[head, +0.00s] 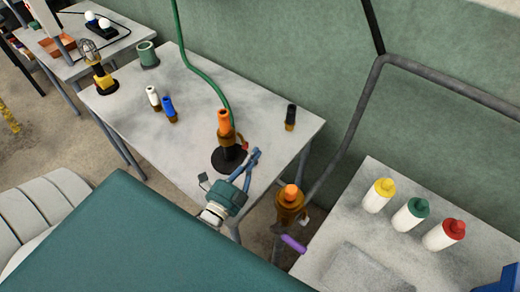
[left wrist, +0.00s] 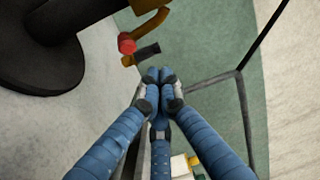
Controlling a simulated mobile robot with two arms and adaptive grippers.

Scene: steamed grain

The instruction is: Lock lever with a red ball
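The lever with a red ball (head: 242,142) sticks out on the right side of an orange-topped device (head: 225,128) with a dark round base, standing on the grey table. In the left wrist view the red ball (left wrist: 127,44) is at upper left, on a short brass-coloured lever beside the dark stem. A second, dark-tipped lever (left wrist: 147,53) shows just below it. My left gripper (head: 255,155) is just right of and in front of the device. Its blue fingers (left wrist: 160,76) are shut with nothing seen between them, apart from the ball.
A green hose (head: 187,58) rises from the device. White (head: 153,98), blue (head: 168,106) and black-topped (head: 290,117) nozzles stand on the table (head: 265,110). An amber fitting (head: 290,205) on a grey pipe (head: 352,122) is at the right, near a table with several bottles (head: 409,214).

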